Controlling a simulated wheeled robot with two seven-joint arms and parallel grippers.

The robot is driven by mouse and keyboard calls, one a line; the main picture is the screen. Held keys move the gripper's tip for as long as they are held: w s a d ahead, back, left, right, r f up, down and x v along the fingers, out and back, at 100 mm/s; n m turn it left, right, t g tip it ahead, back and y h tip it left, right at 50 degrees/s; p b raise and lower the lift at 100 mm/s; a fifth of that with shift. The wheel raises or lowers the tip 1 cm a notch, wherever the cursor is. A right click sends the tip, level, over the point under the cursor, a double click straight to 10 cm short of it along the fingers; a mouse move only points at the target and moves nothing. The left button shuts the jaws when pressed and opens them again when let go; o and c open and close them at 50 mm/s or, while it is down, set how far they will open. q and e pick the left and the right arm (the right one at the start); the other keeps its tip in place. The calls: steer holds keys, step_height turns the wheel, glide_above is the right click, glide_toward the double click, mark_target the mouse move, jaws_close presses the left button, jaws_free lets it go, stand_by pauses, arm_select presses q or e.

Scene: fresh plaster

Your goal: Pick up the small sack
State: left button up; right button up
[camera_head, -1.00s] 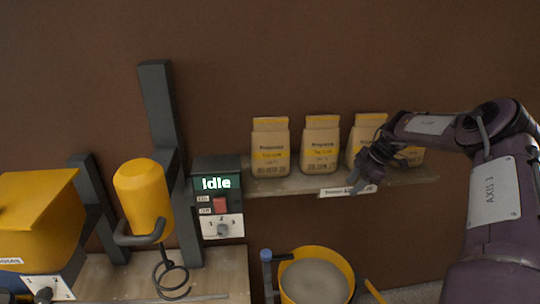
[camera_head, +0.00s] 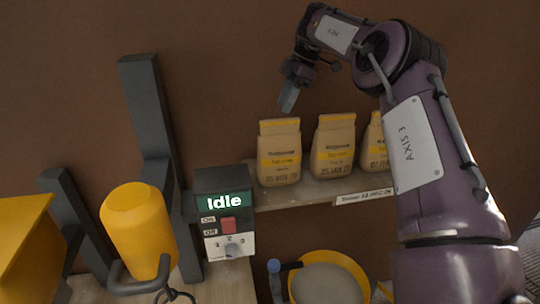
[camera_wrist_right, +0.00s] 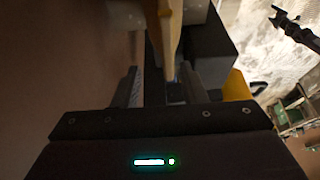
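Three tan paper sacks with yellow bands show on a shelf in the head view: a left sack (camera_head: 279,153), a middle sack (camera_head: 332,147) and a right sack (camera_head: 375,146) partly hidden by my right arm. All stand upright. My right gripper (camera_head: 288,98) is above the left sack, pointing down and apart from it. In the right wrist view its two fingers (camera_wrist_right: 157,88) are apart, with nothing held between them. A pale tan shape (camera_wrist_right: 166,30), probably a sack, shows beyond the fingers. My left gripper is out of view.
The shelf (camera_head: 315,190) has a label on its front edge. A control box (camera_head: 225,213) reading "Idle" is left of it, beside a dark post (camera_head: 150,110) and a yellow cylinder (camera_head: 138,225). A yellow bucket (camera_head: 359,268) stands below.

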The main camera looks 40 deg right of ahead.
mark_target(282, 119)
steer(key=shift+s+a+f+p, duration=0.3)
steer(key=shift+s+a+f, duration=0.15)
steer(key=shift+s, duration=0.25)
steer(key=shift+p+x, duration=0.95)
steer(key=shift+x, duration=0.05)
steer(key=x, duration=0.1)
steer(key=p+x, duration=0.1)
steer(key=x, duration=0.1)
steer(key=shift+w+d, duration=0.2)
steer(key=shift+w, duration=0.1)
steer(key=shift+f, duration=0.5)
steer(key=shift+a, duration=0.1)
steer(key=shift+s+r, duration=0.1)
steer(key=shift+c, duration=1.1)
jaws_close()
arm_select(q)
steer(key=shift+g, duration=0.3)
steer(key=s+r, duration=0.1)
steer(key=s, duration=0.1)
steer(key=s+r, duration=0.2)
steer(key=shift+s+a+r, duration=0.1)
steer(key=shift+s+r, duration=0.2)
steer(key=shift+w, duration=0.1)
